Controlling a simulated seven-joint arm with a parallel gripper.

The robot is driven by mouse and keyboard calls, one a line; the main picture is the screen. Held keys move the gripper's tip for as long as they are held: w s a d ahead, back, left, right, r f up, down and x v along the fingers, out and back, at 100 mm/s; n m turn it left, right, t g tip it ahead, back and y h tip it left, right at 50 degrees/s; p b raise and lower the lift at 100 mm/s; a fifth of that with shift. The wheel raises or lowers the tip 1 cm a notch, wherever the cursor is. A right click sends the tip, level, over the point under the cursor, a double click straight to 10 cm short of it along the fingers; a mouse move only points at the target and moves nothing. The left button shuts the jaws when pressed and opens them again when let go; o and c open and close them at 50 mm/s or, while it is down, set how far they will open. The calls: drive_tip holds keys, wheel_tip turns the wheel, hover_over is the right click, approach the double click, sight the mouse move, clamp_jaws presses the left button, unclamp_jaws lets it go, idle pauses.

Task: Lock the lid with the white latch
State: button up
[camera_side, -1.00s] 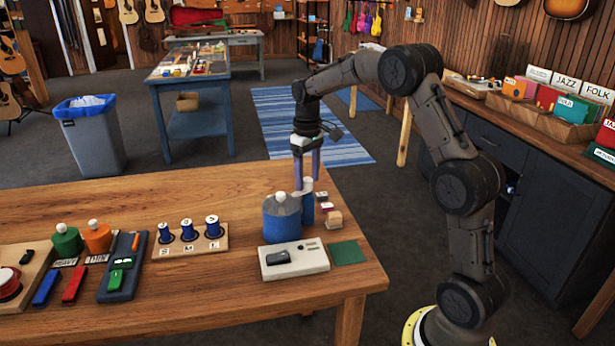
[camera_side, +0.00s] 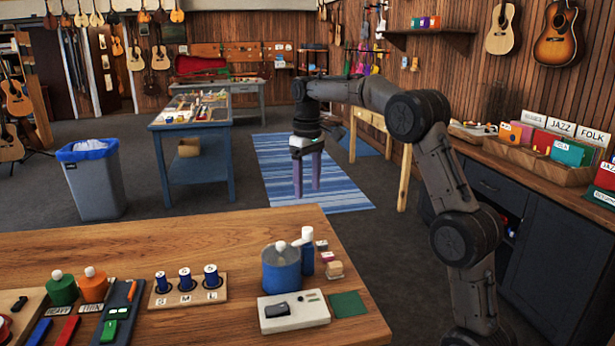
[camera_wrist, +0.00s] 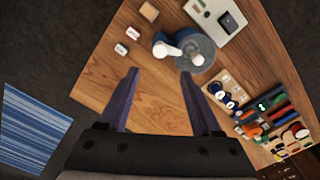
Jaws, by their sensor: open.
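A blue canister (camera_side: 281,274) with a grey lid (camera_side: 280,252) and a white round knob (camera_side: 281,246) stands near the table's right end. Behind it on the right is a blue post (camera_side: 307,262) carrying the white latch (camera_side: 307,234). In the wrist view the latch (camera_wrist: 165,49) points from the post toward the lid (camera_wrist: 207,46), and its end appears to reach over the lid's rim. I cannot tell whether it is fully seated. My gripper (camera_side: 306,192) is open and empty, above and apart from the latch; its two purple fingers also show in the wrist view (camera_wrist: 159,74).
A white box with a black switch (camera_side: 292,310) and a green square (camera_side: 348,304) lie in front of the canister. Small blocks (camera_side: 333,270) stand right of the post. A spool rack (camera_side: 187,290) stands to the left. The table's back left is bare.

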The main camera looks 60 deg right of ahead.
drive_tip(key=shift+r, duration=0.95)
drive_tip(key=s+a+r+n+t, duration=0.2)
drive_tip(key=s+a+r+t, duration=0.1)
drive_tip(key=s+a+r, duration=0.75)
drive_tip(key=s+a+f+t, duration=0.2)
drive_tip(key=s+a+f, duration=0.5)
drive_tip(key=s, duration=0.4)
drive_tip(key=s+a+f, duration=0.1)
drive_tip(key=s+f, duration=0.4)
drive_tip(key=f, duration=0.4)
drive_tip(key=shift+a+t, duration=0.25)
drive_tip(key=shift+t, duration=0.05)
